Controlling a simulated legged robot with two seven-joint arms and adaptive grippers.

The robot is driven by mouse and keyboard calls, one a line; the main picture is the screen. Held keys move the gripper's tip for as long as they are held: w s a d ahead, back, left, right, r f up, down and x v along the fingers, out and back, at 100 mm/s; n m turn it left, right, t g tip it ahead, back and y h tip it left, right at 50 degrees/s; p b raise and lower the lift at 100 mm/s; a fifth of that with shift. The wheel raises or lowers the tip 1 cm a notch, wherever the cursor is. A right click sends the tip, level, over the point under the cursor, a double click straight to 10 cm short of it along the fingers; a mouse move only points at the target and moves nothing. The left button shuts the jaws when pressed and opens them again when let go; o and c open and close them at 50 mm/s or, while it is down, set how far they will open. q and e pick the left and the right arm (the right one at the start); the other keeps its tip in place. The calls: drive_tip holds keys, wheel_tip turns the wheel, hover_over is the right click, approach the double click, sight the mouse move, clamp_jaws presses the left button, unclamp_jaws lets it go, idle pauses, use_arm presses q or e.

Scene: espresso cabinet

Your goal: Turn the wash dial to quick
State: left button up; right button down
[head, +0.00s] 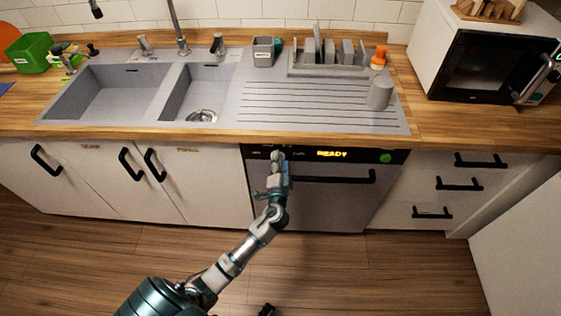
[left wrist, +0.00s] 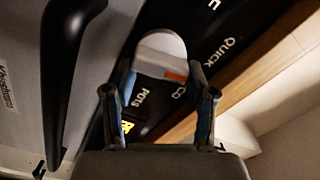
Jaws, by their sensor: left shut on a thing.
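The dishwasher (head: 330,203) is under the drainboard, with a black control strip that reads READY and has a green round button. My left gripper (head: 277,157) is at the left part of this strip and hides the dial in the head view. In the left wrist view, the wash dial (left wrist: 162,48) is pale and rounded with an orange mark. My left gripper (left wrist: 160,85) is shut on it, one finger on each side. The orange mark is near the partly covered ECO label (left wrist: 179,92). The QUICK label (left wrist: 222,52) is to the right, POTS below.
The dishwasher's black bar handle (head: 335,179) is just below the strip, close to my left gripper; it also shows in the left wrist view (left wrist: 62,75). The wooden counter edge (head: 330,140) overhangs above. Cabinet doors and drawers are on both sides.

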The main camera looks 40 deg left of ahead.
use_arm(q)
drive_tip(key=shift+s+a+f+m, duration=0.15)
drive_tip(key=shift+a+f+m, duration=0.15)
drive_tip(key=shift+a+f, duration=0.25)
drive_tip(key=shift+a, duration=0.25)
drive_tip(key=shift+c, duration=0.2)
drive_tip(key=o, duration=0.9)
drive_tip(key=shift+g, duration=0.3)
drive_tip(key=shift+o, duration=1.3)
drive_tip(key=shift+a+f, duration=0.1)
drive_tip(key=shift+a, duration=0.1)
drive_tip(key=shift+d+r, duration=0.2)
drive_tip(key=shift+d, duration=0.2)
drive_tip(key=v, duration=1.1)
drive_tip(key=shift+s+f, duration=0.25)
drive_tip(key=shift+f, duration=0.05)
